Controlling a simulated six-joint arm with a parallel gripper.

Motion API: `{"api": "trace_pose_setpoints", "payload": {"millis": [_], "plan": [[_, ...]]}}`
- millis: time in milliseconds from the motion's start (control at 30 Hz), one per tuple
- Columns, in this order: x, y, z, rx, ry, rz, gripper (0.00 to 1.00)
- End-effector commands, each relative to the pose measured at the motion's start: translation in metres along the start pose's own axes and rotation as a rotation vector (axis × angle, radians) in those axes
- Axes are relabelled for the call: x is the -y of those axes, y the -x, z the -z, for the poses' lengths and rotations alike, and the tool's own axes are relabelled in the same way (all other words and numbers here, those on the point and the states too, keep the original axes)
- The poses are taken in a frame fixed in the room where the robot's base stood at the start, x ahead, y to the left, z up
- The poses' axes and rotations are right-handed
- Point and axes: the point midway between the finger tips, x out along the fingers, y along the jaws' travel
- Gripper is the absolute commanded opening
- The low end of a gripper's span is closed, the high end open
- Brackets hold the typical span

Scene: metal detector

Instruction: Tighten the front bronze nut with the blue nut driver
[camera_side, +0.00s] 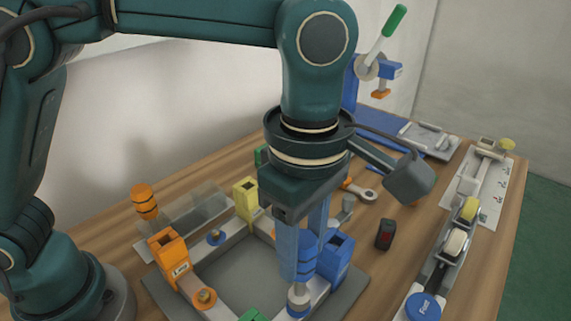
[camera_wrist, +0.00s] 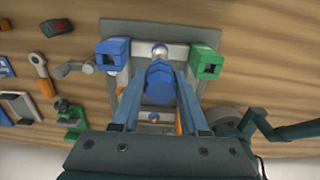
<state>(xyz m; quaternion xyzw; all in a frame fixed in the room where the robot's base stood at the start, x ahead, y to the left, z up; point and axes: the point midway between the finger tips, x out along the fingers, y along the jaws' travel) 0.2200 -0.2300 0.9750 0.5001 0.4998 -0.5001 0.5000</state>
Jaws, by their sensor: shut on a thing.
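The blue nut driver (camera_side: 306,258) stands upright in my gripper (camera_side: 299,272), whose long blue fingers are shut on its handle. It also shows between the fingers in the wrist view (camera_wrist: 160,84). Its pale metal end (camera_side: 298,294) points down over the frame side between the blue and green corner blocks. An orange-bronze nut (camera_side: 205,297) sits on the left frame side, apart from the driver. A blue-based nut (camera_side: 215,236) sits on the back side.
The square frame carries orange (camera_side: 168,251), yellow (camera_side: 246,198), blue (camera_side: 338,256) and green (camera_wrist: 206,64) corner blocks. The blue block is close beside the driver. A wrench (camera_side: 358,190) and a dark red-marked box (camera_side: 385,235) lie behind. A rail with rollers (camera_side: 455,243) stands right.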

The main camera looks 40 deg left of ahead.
Motion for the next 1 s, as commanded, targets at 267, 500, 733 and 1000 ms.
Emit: {"api": "trace_pose_setpoints", "payload": {"millis": [267, 500, 733, 1000], "plan": [[-0.001, 0.017, 0.0, 0.002, 0.0, -0.002, 0.0], [0.0, 0.028, 0.0, 0.001, 0.0, -0.001, 0.0], [0.0, 0.031, 0.0, 0.0, 0.0, 0.0, 0.0], [0.0, 0.034, 0.0, 0.001, 0.0, -0.001, 0.0]]}}
